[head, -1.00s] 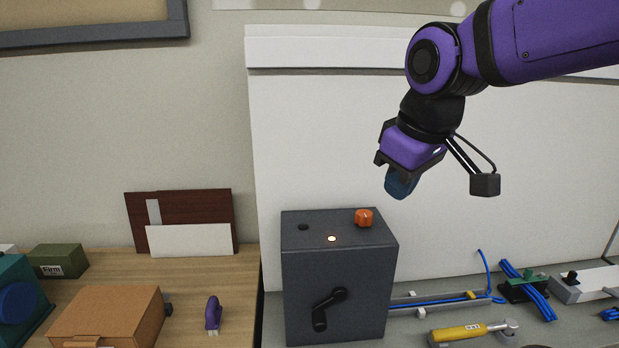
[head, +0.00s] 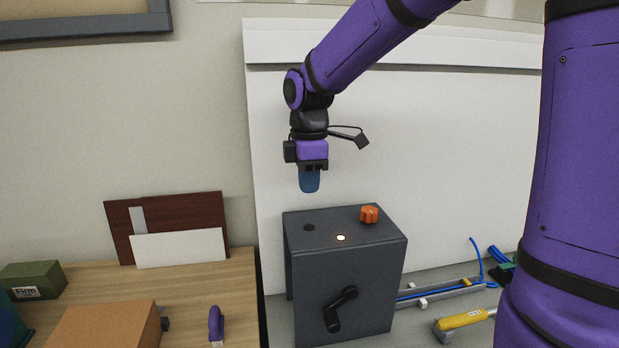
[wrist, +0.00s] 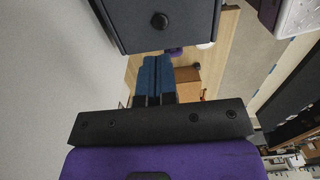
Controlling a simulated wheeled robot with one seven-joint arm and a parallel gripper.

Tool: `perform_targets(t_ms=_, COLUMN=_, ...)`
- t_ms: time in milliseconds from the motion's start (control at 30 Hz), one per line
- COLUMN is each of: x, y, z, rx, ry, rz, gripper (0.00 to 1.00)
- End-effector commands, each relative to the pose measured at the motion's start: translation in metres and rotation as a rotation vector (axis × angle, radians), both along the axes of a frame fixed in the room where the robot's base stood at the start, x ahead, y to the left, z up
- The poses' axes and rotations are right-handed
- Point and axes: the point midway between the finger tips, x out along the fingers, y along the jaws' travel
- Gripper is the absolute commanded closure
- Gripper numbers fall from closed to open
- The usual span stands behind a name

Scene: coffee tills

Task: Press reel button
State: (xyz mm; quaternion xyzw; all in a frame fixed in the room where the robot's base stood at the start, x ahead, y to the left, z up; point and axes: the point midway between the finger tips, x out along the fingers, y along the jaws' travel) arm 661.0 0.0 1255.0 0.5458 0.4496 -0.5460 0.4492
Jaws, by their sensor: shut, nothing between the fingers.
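A dark grey box (head: 345,285) with a crank handle (head: 341,308) on its front stands on the grey bench. Its top carries a small black round button (head: 309,227) at the left, a glowing white round light or button (head: 341,238) near the front, and an orange knob (head: 369,214) at the right. No label shows which one is the reel button. My gripper (head: 309,188) points down with blue fingers together and empty, above the black button and apart from the box. The wrist view shows the shut fingers (wrist: 154,62) and a black round part (wrist: 160,21) on the box.
A wooden table (head: 185,285) at the left holds a cardboard box (head: 105,330), a green box (head: 32,279) and a purple-handled item (head: 215,325). A yellow-handled tool (head: 465,319) and blue cables (head: 440,290) lie right of the grey box. A white panel (head: 400,140) stands behind.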

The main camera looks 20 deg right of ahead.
Motion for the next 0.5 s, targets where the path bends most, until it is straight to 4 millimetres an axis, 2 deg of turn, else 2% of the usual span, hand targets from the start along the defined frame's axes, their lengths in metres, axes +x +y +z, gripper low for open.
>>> perform_targets(t_ms=500, x=-0.001, y=0.0, z=-0.06, rx=-0.001, ry=0.001, rz=-0.002, gripper=1.0)
